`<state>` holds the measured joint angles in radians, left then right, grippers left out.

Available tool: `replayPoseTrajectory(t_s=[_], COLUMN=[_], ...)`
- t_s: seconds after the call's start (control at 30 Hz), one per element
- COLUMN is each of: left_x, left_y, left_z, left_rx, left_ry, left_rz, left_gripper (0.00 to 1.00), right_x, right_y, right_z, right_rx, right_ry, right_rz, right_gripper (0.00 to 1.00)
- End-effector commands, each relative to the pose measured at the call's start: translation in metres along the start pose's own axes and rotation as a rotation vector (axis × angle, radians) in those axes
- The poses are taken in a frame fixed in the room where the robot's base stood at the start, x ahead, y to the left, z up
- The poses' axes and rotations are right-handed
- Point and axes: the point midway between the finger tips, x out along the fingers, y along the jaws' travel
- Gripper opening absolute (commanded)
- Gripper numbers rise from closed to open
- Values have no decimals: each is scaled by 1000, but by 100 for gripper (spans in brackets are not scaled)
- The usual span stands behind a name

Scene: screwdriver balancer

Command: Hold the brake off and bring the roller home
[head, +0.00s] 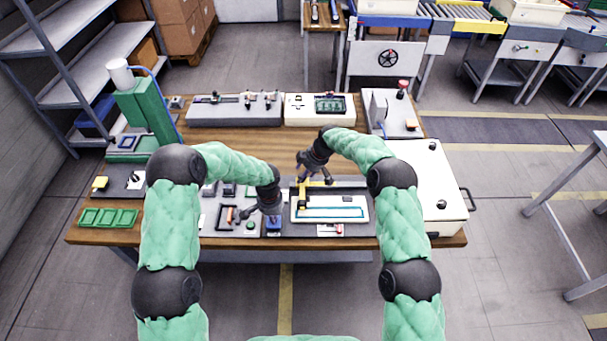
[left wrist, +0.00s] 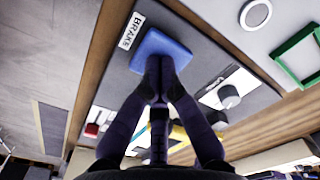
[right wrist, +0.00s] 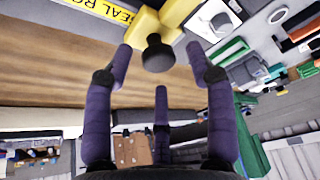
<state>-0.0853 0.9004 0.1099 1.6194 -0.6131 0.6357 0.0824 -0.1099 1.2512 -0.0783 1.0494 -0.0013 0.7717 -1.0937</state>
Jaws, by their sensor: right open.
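The blue brake pad (head: 273,225) sits at the front of the table. It also shows in the left wrist view (left wrist: 178,50) beside a "BRAKE" label (left wrist: 131,31). My left gripper (left wrist: 160,75) has its fingertips together over the pad's edge; whether they press on it I cannot tell. The yellow roller carriage (head: 303,200) stands at the left of the white roller unit (head: 345,213). In the right wrist view its black knob (right wrist: 157,58) rises from the yellow body (right wrist: 178,14). My right gripper (head: 315,176) is open, with fingertips spread on both sides of the knob, not closed on it. The roller itself is not clear.
Green trays (head: 108,218) lie at the left front. Grey and white control boxes (head: 235,108) line the back. A green stand (head: 146,105) rises at the back left. A white cabinet (head: 430,180) stands at the right. Small fixtures crowd the board left of the brake.

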Motion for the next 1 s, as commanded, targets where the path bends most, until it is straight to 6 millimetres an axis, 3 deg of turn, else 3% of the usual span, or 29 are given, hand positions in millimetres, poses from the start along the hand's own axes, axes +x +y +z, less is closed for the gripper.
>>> replayPoseTrajectory(t_s=[0.47,0.67,1.0], left_x=[2,2,2], left_y=[1,1,1], left_z=[1,1,1], left_rx=[1,1,1], left_ry=[-3,-4,-3], left_rz=[2,2,2], left_gripper=[0,0,0], right_x=[12,11,6], right_y=[0,0,6], right_z=[0,0,10], right_rx=[0,0,1], right_ry=[0,0,1], right_rz=[0,0,2], right_gripper=[56,0,0])
